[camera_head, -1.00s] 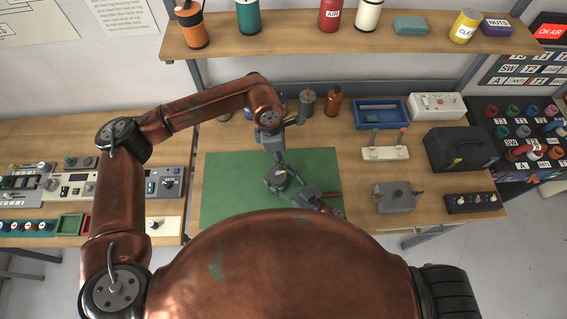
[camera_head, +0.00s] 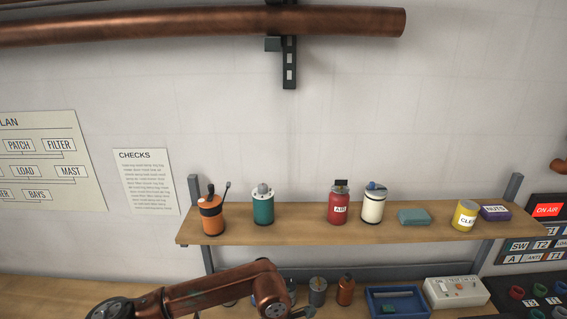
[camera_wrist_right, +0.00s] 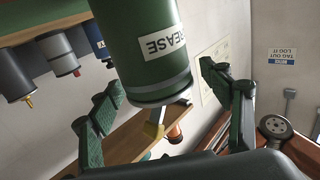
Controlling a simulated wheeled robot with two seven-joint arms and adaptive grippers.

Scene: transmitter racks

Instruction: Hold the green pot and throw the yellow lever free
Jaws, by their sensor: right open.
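A large green pot (camera_wrist_right: 150,50) with a white label that seems to read GREASE fills the upper middle of the right wrist view. My right gripper (camera_wrist_right: 160,85) is open, with one dark green finger on each side of the pot and visible gaps between. A teal-green pot (camera_head: 263,208) stands on the wall shelf in the head view. My left gripper is below the head view's edge; only its arm shows.
The wall shelf (camera_head: 330,233) also holds orange (camera_head: 211,218), red (camera_head: 338,207) and cream (camera_head: 372,207) pots and a yellow can (camera_head: 465,215). A copper pipe (camera_head: 200,27) crosses above. In the wrist view, grey cylinders (camera_wrist_right: 57,54) crowd the left; a wheel-like part (camera_wrist_right: 275,126) is at right.

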